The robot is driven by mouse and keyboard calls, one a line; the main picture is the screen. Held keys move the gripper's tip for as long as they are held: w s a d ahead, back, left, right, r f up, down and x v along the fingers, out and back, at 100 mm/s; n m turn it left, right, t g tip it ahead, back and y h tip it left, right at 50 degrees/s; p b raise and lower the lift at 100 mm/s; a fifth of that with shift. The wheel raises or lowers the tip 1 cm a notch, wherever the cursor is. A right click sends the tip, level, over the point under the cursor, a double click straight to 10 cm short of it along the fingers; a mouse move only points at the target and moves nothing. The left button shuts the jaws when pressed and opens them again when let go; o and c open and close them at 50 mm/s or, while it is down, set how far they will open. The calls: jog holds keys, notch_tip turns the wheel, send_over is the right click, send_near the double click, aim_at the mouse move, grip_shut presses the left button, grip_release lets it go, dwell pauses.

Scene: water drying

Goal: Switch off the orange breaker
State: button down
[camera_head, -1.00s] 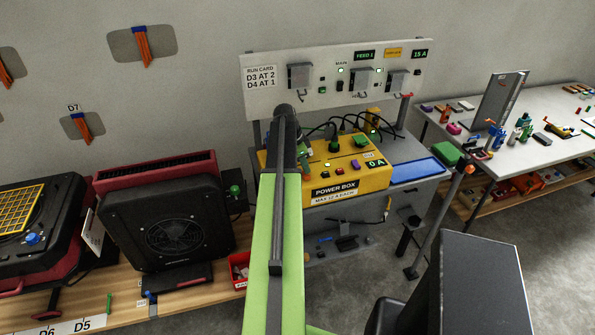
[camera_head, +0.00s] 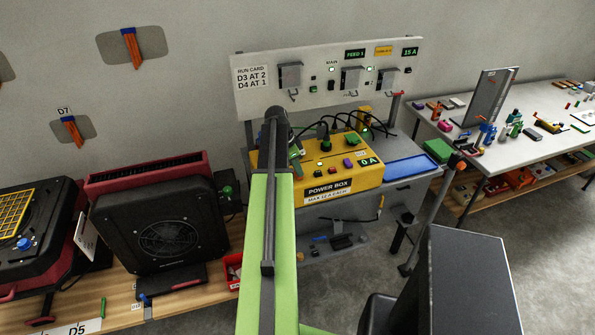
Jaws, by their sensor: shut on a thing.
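The breaker panel (camera_head: 255,103) stands upright at the back, above the yellow power box (camera_head: 364,179). It carries grey switch boxes: a left one (camera_head: 290,75), a middle one (camera_head: 351,78) and a right one (camera_head: 387,79). An orange label (camera_head: 384,51) sits on the panel above the right one. No breaker body looks clearly orange. My green arm reaches up to the left part of the power box. My gripper (camera_head: 294,154) is at its end, below the panel's left switch box. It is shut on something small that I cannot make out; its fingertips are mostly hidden.
Black cables and plugs (camera_head: 325,145) crowd the power box top. A blue tray (camera_head: 412,167) lies to its right. A black fan unit (camera_head: 165,235) stands left on the wooden bench. A cluttered white table (camera_head: 483,154) is at right, with grey floor in front.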

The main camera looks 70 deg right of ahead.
jog(key=shift+w+a+r+p, duration=0.15)
jog(key=shift+a+r+p, duration=0.1)
jog(key=shift+p, duration=0.15)
jog(key=d+p+v, duration=0.1)
jog(key=p+v, duration=1.2)
jog(key=shift+s+d+r, duration=0.25)
jog(key=shift+s+r, duration=0.05)
jog(key=shift+s, duration=0.05)
